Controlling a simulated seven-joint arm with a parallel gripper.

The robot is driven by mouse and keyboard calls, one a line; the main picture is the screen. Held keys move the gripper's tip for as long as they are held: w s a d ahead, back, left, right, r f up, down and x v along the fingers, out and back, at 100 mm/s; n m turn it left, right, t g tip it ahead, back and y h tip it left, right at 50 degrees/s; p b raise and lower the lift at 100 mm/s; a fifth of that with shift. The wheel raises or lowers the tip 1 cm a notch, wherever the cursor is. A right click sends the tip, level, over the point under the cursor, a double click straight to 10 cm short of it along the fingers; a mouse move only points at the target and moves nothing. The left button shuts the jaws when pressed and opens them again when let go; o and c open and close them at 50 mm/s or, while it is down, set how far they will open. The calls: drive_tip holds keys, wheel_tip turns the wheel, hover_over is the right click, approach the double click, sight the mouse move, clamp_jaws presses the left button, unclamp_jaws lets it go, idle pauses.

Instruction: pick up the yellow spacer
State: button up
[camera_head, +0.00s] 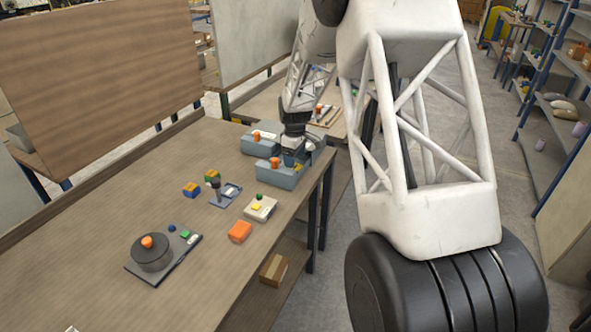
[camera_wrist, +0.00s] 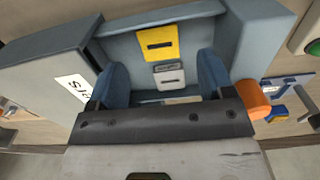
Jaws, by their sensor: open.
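The yellow spacer (camera_wrist: 157,43) is a flat yellow block with a dark slot. It stands inside a blue-grey open-topped holder (camera_wrist: 120,47) in the wrist view, against the far side. A pale grey block (camera_wrist: 169,79) with a dark slot lies just below it in the picture. My gripper (camera_wrist: 160,64) is open, with one blue finger on each side of these blocks and a visible gap to the yellow one. In the head view my gripper (camera_head: 291,161) points down over the grey-blue stations at the table's right edge. The spacer cannot be made out there.
An orange knob (camera_wrist: 253,99) sits close to the right finger. Grey-blue station boxes (camera_head: 286,179) stand around the gripper. A beige button box (camera_head: 260,208), an orange block (camera_head: 240,232) and a round-topped device (camera_head: 152,254) are nearer. The table's left part is clear.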

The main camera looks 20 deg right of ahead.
drive_tip(key=shift+f, duration=1.9)
drive_tip(key=c, duration=1)
wheel_tip(320, 180, up, 10)
